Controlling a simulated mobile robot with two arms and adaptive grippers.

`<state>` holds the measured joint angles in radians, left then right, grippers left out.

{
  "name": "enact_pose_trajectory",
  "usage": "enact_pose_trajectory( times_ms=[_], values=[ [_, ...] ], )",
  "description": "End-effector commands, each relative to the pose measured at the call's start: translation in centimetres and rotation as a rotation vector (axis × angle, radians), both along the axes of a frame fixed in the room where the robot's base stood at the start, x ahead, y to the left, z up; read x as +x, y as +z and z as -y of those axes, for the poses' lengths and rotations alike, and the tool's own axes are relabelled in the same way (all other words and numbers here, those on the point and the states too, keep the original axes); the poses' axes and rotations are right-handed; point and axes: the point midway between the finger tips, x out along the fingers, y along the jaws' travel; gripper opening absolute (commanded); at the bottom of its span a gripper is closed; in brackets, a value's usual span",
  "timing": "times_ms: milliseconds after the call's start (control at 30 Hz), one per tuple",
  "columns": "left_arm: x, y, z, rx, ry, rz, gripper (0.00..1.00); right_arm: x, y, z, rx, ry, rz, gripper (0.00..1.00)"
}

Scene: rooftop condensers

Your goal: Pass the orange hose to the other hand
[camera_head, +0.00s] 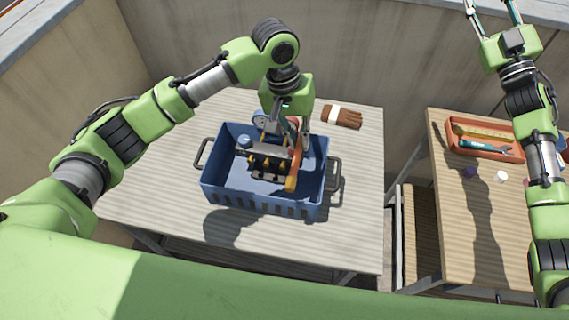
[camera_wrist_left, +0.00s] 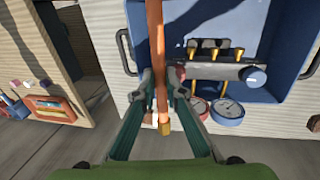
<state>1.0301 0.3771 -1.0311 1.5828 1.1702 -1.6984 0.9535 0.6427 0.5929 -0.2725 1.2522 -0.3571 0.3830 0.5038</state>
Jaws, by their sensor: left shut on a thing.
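The orange hose (camera_head: 293,172) is upright-slanted in the blue crate (camera_head: 222,187). My left gripper (camera_head: 288,138) reaches down over the crate and is shut on the hose. In the left wrist view the hose (camera_wrist_left: 156,45) runs between the two fingers (camera_wrist_left: 161,85), with a brass end (camera_wrist_left: 164,129) beyond them. I cannot tell whether its far end touches the crate floor. My right gripper (camera_head: 490,8) is raised at the top right, fingers spread and empty, tips partly cut off by the frame.
A gauge manifold (camera_head: 266,152) with brass fittings lies in the crate beside the hose. Brown gloves (camera_head: 342,117) lie behind it on the table (camera_head: 355,200). A second table (camera_head: 470,225) holds an orange tray (camera_head: 483,151) with tools. A gap separates the tables.

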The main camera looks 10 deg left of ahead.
Motion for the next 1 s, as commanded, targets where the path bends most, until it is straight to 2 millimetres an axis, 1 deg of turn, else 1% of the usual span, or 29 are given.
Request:
enact_pose_trajectory(
  times_ms=[33,67,100,167,200,267,300,367,400,467,500,533,567,600,667,700,767,800,867,900,967,1000],
  values=[
    [0.0,0.0,0.0,0.000,0.000,0.001,0.00,-0.4,1.4,-3.0,-0.060,0.039,0.050,0.35],
    [0.0,0.0,0.0,0.000,0.000,0.001,0.00,-0.8,2.1,-4.7,-0.098,0.061,0.080,0.35],
    [0.0,0.0,0.0,0.000,0.000,0.001,0.00,-1.3,2.9,-6.8,-0.148,0.089,0.119,0.35],
    [0.0,0.0,0.0,0.000,0.000,0.001,0.00,-2.2,4.2,-10.0,-0.223,0.130,0.183,0.35],
    [0.0,0.0,0.0,0.000,0.000,0.001,0.00,-2.9,4.9,-12.3,-0.274,0.159,0.227,0.35],
    [0.0,0.0,0.0,0.000,0.000,0.001,0.00,-4.2,5.9,-15.5,-0.348,0.199,0.298,0.35],
    [0.0,0.0,0.0,0.000,0.000,0.001,0.00,-5.1,6.5,-17.6,-0.398,0.227,0.347,0.35],
    [0.0,0.0,0.0,0.000,0.000,0.001,0.00,-6.7,7.4,-20.8,-0.472,0.267,0.425,0.35],
    [0.0,0.0,0.0,0.000,0.000,0.001,0.00,-7.8,7.8,-22.8,-0.521,0.293,0.478,0.35],
    [0.0,0.0,0.0,0.000,0.000,0.001,0.00,-9.7,8.4,-25.8,-0.596,0.333,0.564,0.35],
    [0.0,0.0,0.0,0.000,0.000,0.000,0.00,-11.1,8.7,-27.8,-0.644,0.359,0.626,0.35],
    [0.0,0.0,0.0,0.000,0.000,0.001,0.00,-12.1,8.8,-29.2,-0.680,0.379,0.671,0.35],
    [0.0,0.0,0.0,0.000,0.000,0.000,0.00,-13.2,8.9,-30.6,-0.719,0.399,0.720,0.35],
    [0.0,0.0,0.0,0.000,0.000,0.001,0.00,-14.7,9.0,-32.5,-0.767,0.425,0.786,0.35],
    [0.0,0.0,0.0,0.000,0.000,0.001,0.00,-17.2,8.9,-35.1,-0.840,0.465,0.891,0.35],
    [0.0,0.0,0.0,0.000,0.000,0.001,0.00,-18.9,8.7,-36.8,-0.890,0.491,0.965,0.35],
    [0.0,0.0,0.0,0.000,0.000,0.001,0.00,-21.6,8.3,-39.2,-0.962,0.530,1.084,0.35],
    [0.0,0.0,0.0,0.000,0.000,0.001,0.00,-23.4,7.8,-40.7,-1.010,0.557,1.167,0.35],
    [0.0,0.0,0.0,-0.001,0.000,0.001,0.00,-26.2,6.9,-42.7,-1.083,0.596,1.301,0.35],
    [0.0,0.0,0.0,0.000,0.000,0.001,0.00,-28.1,6.1,-43.9,-1.131,0.622,1.395,0.35],
    [0.0,0.0,0.0,0.000,0.000,0.001,0.00,-31.0,4.7,-45.5,-1.199,0.665,1.550,0.35],
    [0.0,0.0,0.0,-0.001,0.000,0.001,0.00,-33.0,3.5,-46.4,-1.247,0.693,1.662,0.35]
  ],
)
